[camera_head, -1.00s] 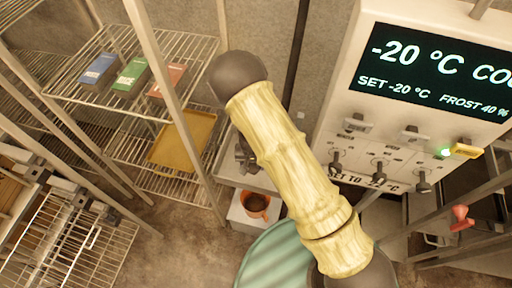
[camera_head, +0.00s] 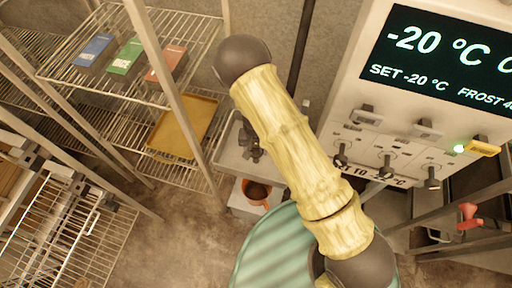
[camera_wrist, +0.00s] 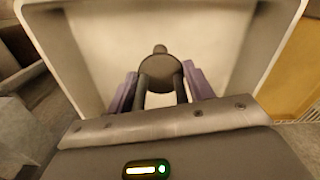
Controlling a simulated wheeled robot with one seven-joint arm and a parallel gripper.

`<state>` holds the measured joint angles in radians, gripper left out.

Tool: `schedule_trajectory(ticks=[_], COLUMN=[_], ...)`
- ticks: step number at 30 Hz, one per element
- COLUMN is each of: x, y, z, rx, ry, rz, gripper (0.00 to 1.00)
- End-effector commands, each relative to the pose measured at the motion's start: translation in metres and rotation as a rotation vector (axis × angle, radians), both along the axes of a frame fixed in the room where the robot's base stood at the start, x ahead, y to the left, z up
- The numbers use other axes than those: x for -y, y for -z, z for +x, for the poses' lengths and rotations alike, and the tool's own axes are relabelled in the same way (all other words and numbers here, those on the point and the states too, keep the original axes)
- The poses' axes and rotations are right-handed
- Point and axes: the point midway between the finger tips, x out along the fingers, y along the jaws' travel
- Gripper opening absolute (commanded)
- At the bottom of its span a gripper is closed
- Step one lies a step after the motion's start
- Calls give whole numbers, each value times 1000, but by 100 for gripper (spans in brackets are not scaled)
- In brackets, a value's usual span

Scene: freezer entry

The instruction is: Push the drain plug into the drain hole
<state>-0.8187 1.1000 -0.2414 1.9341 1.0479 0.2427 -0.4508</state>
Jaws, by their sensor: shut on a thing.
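In the wrist view my gripper (camera_wrist: 161,92) has dark fingers with purple sides. It is shut on the drain plug (camera_wrist: 160,70), a dark grey round disc with a small knob at its far edge. The plug is over the pale floor of a white-walled sink (camera_wrist: 95,45). I cannot tell whether it touches the floor. The drain hole cannot be made out. In the head view the sink (camera_head: 228,150) shows in part beside my arm, with dark parts over it that I cannot identify; the arm hides the rest.
Wire shelves (camera_head: 115,45) with blue, green and red boxes and a yellow tray (camera_head: 185,125) stand at left. An orange mug (camera_head: 257,192) is below the sink. A control panel (camera_head: 420,110) reading -20 °C with knobs is at right. A green ribbed round object (camera_head: 270,250) is at the bottom.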

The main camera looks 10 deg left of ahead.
Motion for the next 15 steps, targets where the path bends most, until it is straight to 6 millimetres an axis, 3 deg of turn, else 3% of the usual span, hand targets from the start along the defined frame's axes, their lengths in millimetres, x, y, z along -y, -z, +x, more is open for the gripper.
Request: schedule_trajectory(ticks=[15], x=[3], y=[36], z=[2], rx=[0], ry=[7], rz=[0], gripper=[24])
